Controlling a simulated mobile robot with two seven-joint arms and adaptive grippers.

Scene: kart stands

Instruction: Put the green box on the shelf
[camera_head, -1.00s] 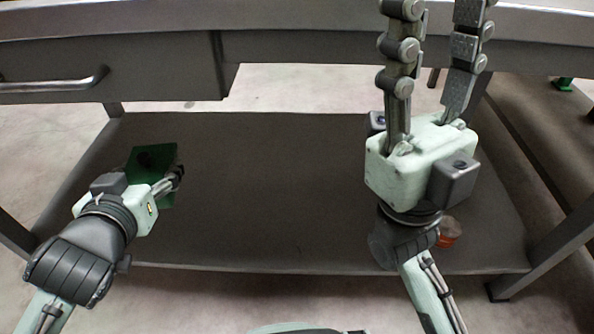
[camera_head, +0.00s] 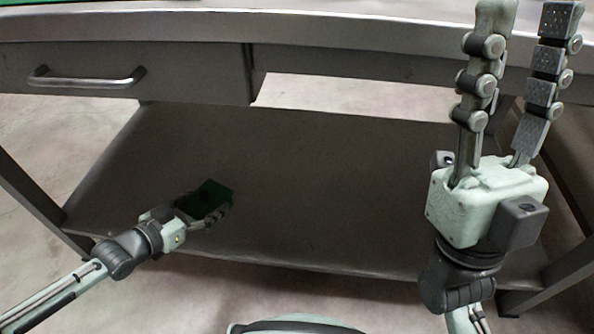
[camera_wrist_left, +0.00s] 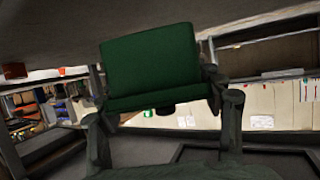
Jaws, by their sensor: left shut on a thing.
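The green box (camera_head: 207,197) shows dark green over the front left part of the shelf. It also shows in the left wrist view (camera_wrist_left: 150,62), between the two fingers. My left gripper (camera_head: 205,212) is shut on it. I cannot tell whether the box touches the shelf or is held just above it. The shelf (camera_head: 320,190) is the wide dark lower board under the table. My right gripper (camera_head: 528,14) is raised at the right, fingers upward, spread open and empty.
The table top (camera_head: 300,32) runs across above the shelf, with a drawer handle (camera_head: 87,77) at the left. A table leg (camera_head: 40,205) stands at the left. The middle of the shelf is clear. A small reddish object (camera_wrist_left: 15,71) shows in the left wrist view.

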